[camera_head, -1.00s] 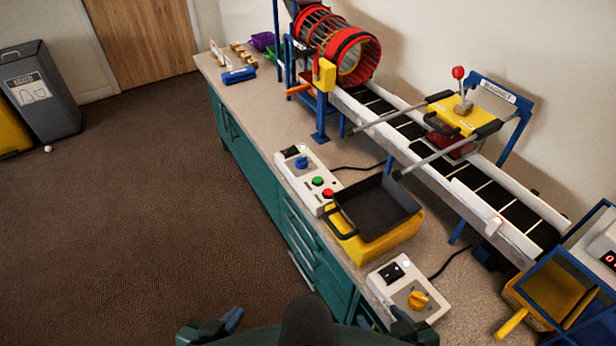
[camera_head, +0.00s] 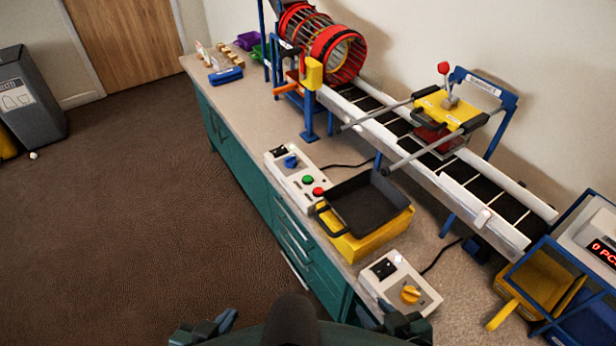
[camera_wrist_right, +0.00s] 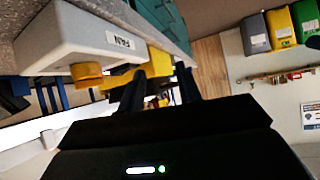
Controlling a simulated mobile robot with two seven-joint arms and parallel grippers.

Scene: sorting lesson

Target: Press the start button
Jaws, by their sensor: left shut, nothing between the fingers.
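The green button (camera_head: 308,180), which looks like the start button, is on a white control box (camera_head: 282,172) at the counter's front edge. A red button (camera_head: 318,191) and a blue knob (camera_head: 290,161) are on the same box. My left gripper (camera_head: 226,320) is at the bottom edge of the head view, shut and empty, well short of the box. My right gripper (camera_head: 405,326) is low, by the white box with a yellow knob (camera_head: 385,291). In the right wrist view its fingers (camera_wrist_right: 158,88) are apart, with nothing clearly between them.
A black tray on a yellow base (camera_head: 370,237) stands just right of the control box. Behind are a conveyor (camera_head: 430,170) and a red drum (camera_head: 338,50). The floor (camera_head: 140,210) left of the teal cabinet is clear.

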